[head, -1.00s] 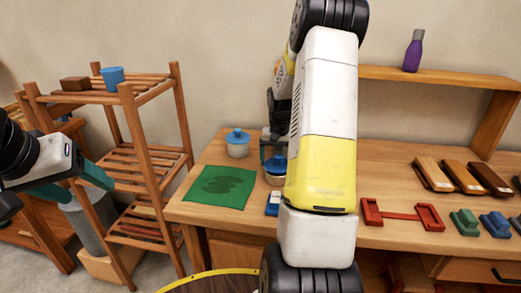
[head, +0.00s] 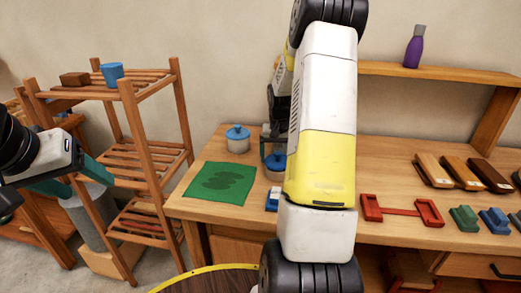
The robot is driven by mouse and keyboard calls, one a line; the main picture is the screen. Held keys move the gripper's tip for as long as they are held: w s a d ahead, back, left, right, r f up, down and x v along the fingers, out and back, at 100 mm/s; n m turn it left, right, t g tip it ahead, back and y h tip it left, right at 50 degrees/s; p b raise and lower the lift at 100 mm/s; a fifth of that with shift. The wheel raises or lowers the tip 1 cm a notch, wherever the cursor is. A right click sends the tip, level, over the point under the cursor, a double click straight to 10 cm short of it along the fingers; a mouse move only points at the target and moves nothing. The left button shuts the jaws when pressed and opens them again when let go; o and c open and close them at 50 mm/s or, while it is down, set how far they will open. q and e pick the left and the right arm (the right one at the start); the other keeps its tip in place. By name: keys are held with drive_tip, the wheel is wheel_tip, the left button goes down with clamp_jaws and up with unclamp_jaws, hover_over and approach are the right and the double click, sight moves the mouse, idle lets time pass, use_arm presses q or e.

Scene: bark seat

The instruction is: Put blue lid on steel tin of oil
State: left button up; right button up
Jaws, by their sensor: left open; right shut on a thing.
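A dark blue lid with a knob (head: 276,161) shows at the top of a tin (head: 274,175) on the bench, just left of my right arm. The arm hides their right side, so I cannot tell whether the lid is fully seated. My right gripper (head: 269,150) is at the lid from above, shut on it, mostly hidden by its own arm. A second tin with a lighter blue knobbed lid (head: 237,139) stands behind to the left, apart from the gripper. My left gripper (head: 75,178) is open and empty at the far left, in front of the wooden rack.
A green mat (head: 219,184) lies at the bench's left end. A small blue and white item (head: 272,200) sits near the front edge. A red holder (head: 403,212) and wooden blocks (head: 460,174) stand to the right. A slatted rack (head: 140,160) stands left of the bench.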

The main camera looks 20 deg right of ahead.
drive_tip(key=shift+f, duration=0.5)
drive_tip(key=o, duration=1.1)
drive_tip(key=shift+r, duration=3.5)
drive_tip(key=s+a+r+n+t, duration=0.1)
drive_tip(key=s+a+r, duration=0.4)
drive_tip(key=a+r, duration=0.3)
drive_tip(key=s+a+r+n+t+y, duration=0.1)
drive_tip(key=s+a+r, duration=0.2)
drive_tip(key=s, duration=0.4)
drive_tip(key=s+a+r+n+t+y, duration=0.1)
drive_tip(key=s+a+r+n, duration=0.1)
drive_tip(key=s+a, duration=0.4)
drive_tip(key=s+a+r+n+t+y, duration=0.1)
drive_tip(key=s+a+r, duration=0.2)
drive_tip(key=s, duration=0.4)
drive_tip(key=shift+s+a+r+t, duration=0.15)
drive_tip(key=shift+a+r, duration=0.05)
drive_tip(key=shift+a, duration=0.2)
drive_tip(key=shift+s+a+r+t, duration=0.15)
drive_tip(key=shift+a, duration=0.25)
